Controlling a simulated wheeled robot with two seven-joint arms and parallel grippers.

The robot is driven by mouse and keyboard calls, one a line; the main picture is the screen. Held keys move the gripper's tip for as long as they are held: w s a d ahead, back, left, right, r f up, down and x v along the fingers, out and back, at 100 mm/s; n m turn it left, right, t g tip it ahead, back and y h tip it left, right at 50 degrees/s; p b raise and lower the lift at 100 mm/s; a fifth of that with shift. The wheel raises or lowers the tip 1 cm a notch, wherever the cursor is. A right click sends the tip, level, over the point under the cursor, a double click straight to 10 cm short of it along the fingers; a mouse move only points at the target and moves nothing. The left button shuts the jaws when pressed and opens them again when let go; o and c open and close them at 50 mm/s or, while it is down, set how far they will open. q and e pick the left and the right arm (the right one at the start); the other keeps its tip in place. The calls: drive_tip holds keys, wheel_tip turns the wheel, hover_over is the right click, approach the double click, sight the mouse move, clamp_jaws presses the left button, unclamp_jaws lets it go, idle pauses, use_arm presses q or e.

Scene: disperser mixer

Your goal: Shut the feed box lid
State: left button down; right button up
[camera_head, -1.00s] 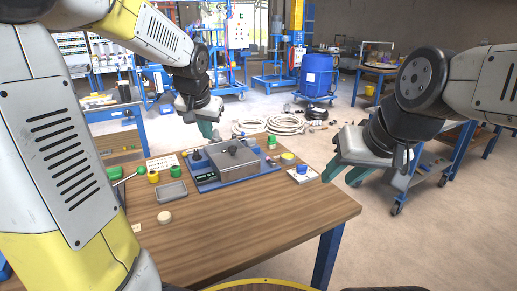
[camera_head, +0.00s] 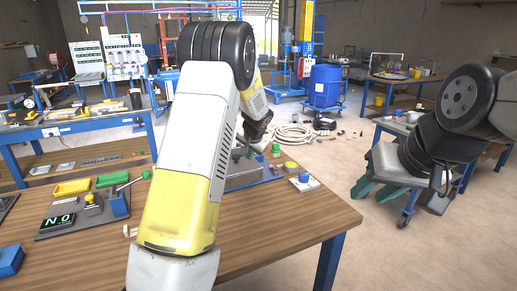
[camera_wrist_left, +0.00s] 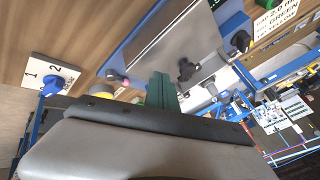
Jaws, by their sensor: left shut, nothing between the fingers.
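The grey metal feed box (camera_head: 240,178) stands on a blue base on the wooden table, mostly hidden behind my left arm in the head view. In the left wrist view a shiny grey panel of it (camera_wrist_left: 172,42) fills the upper middle, with a dark knob (camera_wrist_left: 187,70) at its lower edge. How far the lid stands open I cannot tell. My left gripper (camera_wrist_left: 161,82) shows green fingers together and empty, close to the panel; contact is unclear. My right gripper (camera_head: 376,191) is open and empty, right of the table.
A switch card with a blue knob (camera_head: 304,182) lies right of the box; it also shows in the left wrist view (camera_wrist_left: 54,82). A yellow tray (camera_head: 72,187), a green tray (camera_head: 112,180) and a dark display block (camera_head: 62,222) are at left. The table's front right is clear.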

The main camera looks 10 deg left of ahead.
sight(242, 166)
use_arm(q)
drive_tip(key=w+a+f, duration=0.2)
drive_tip(key=shift+w+a+f, duration=0.15)
drive_tip(key=shift+a, duration=0.25)
drive_tip(key=shift+w+a+f, duration=0.15)
drive_tip(key=shift+w+a, duration=0.2)
drive_tip(key=shift+a, duration=0.25)
